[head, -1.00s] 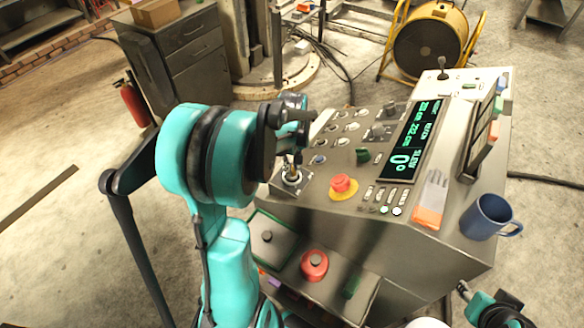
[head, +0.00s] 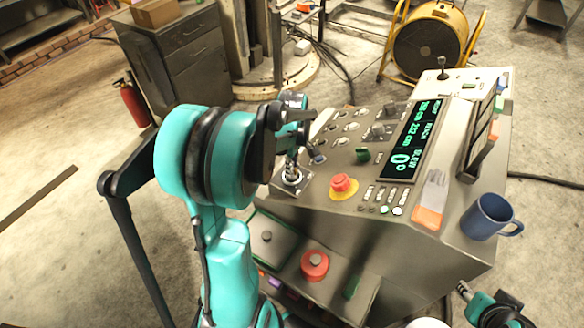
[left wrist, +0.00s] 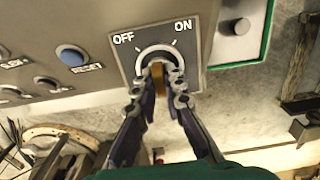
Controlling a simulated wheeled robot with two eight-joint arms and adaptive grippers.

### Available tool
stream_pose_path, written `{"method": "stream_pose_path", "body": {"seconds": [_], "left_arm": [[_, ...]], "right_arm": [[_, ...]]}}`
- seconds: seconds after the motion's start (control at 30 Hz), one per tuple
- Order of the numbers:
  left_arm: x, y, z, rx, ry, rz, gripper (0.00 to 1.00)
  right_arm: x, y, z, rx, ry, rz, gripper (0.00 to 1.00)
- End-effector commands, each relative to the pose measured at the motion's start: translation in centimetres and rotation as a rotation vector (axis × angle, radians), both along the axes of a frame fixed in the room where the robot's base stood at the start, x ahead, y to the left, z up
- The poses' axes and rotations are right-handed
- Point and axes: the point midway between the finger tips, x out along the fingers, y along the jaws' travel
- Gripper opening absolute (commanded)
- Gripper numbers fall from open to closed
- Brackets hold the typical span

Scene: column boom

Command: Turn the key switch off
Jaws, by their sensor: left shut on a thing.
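The key switch (left wrist: 162,58) is a square grey plate with a round lock, marked OFF at left and ON at right in the left wrist view. A brass key (left wrist: 158,76) stands in the lock, roughly midway between the two marks in that picture. My left gripper (left wrist: 159,84) is shut on the key, one finger on each side. In the head view the switch plate (head: 291,181) is at the console's near left corner, with the left gripper (head: 292,158) over it, partly hiding it. Part of my right arm shows at the lower right; its jaws are unclear.
A red mushroom button (head: 341,183) on a yellow ring is right of the switch. A blue RESET button (left wrist: 72,55) is close to the gripper. A blue mug (head: 487,216) stands on the console's right side. A lower shelf carries another red button (head: 314,264).

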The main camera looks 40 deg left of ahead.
Motion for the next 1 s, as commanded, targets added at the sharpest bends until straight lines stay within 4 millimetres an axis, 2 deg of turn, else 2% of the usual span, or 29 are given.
{"method": "stream_pose_path", "body": {"seconds": [0.6,1.0], "left_arm": [[0.04,0.06,0.04,0.001,-0.001,0.551,0.0],[0.04,0.06,0.05,0.001,-0.002,0.743,0.0]], "right_arm": [[0.0,0.0,-0.14,0.0,0.0,0.0,0.4],[0.0,0.0,-0.19,0.0,0.0,0.0,0.4]]}}
